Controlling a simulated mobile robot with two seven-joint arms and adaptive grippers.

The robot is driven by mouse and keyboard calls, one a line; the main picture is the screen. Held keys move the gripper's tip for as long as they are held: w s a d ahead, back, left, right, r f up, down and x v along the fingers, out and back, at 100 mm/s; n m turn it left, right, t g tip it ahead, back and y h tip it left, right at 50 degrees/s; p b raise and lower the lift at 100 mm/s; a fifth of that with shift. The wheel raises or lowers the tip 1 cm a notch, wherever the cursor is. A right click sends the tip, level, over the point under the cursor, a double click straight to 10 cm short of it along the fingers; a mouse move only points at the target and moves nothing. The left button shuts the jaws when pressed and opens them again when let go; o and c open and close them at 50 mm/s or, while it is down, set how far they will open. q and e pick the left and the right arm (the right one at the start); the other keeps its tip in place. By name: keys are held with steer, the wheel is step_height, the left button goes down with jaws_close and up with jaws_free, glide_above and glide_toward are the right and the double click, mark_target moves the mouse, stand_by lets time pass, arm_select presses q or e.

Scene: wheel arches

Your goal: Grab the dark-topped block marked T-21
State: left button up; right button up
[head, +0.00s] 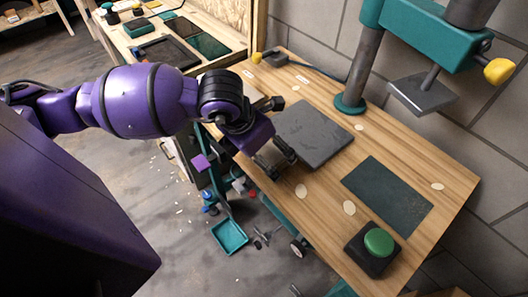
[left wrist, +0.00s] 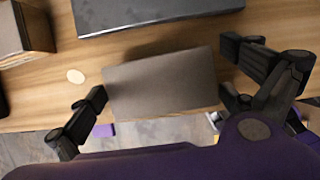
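A flat block with a dark grey-brown top (left wrist: 160,83) lies near the table's front edge in the left wrist view. Its marking is not legible, so I cannot tell if it is T-21. My left gripper (left wrist: 163,97) is open, with fingers on both sides of this block. The left fingertip is close to its side; I cannot tell if it touches. In the head view my left gripper (head: 281,160) is low over the table's left edge and hides the block. My right gripper is not in view.
A dark slab (head: 317,133) lies just beyond my gripper. A wood-sided block (left wrist: 27,30) stands at upper left in the wrist view. A teal press (head: 425,38), a dark mat (head: 388,195) and a green button (head: 379,242) are farther right on the wooden table (head: 440,215).

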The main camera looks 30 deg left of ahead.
arm_select(q)
steer(key=c, duration=1)
steer(key=shift+c, duration=0.2)
steer(key=shift+r, duration=0.1)
